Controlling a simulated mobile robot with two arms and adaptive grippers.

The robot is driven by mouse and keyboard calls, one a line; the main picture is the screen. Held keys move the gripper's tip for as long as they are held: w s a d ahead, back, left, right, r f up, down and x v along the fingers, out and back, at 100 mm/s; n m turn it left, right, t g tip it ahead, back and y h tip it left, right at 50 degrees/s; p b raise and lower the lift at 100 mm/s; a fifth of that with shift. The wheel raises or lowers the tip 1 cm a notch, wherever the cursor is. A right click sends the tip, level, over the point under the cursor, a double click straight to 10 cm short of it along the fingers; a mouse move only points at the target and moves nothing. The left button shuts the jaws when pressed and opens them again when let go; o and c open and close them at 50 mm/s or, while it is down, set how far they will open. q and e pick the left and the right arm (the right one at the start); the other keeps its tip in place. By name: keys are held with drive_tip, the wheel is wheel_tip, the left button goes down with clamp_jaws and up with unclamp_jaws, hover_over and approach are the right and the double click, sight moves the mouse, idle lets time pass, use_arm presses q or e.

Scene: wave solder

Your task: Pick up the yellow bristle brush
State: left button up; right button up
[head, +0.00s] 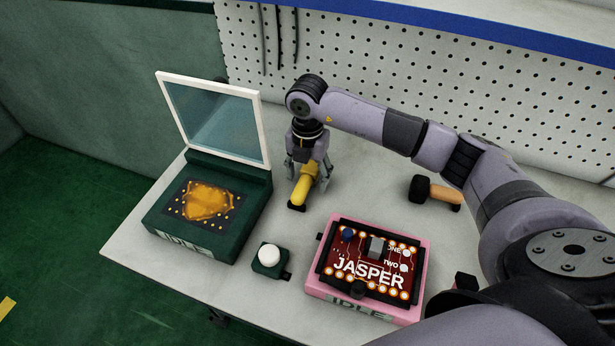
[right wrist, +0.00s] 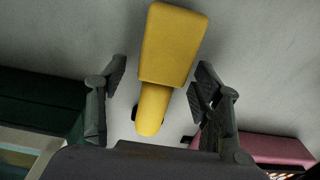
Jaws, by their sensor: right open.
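In the right wrist view the yellow brush (right wrist: 168,60) runs between the open fingers of my right gripper (right wrist: 162,78), with a visible gap on both sides. Its narrower end points toward the palm. My left gripper is not in view.
A green box (head: 205,215) with a raised, white-framed glass lid stands on the left. A white button (head: 269,257) and a pink-framed fixture (head: 420,262) with a red JASPER board sit in front. A black-and-orange tool (head: 436,192) lies right on the bench (head: 375,175).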

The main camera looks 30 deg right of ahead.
sight(307, 173)
drive_tip(key=shift+c, duration=0.2)
drive_tip(key=c, duration=1.3)
drive_tip(key=shift+o, duration=0.2)
drive_tip(key=shift+r, duration=0.1)
wheel_tip(307, 173, up, 10)
drive_tip(key=shift+f+b, duration=0.1)
drive_tip(key=shift+b, duration=0.4)
drive_tip(key=o, duration=0.7)
drive_tip(key=shift+c, duration=0.2)
drive_tip(key=c, duration=0.5)
drive_tip(key=shift+o, duration=0.2)
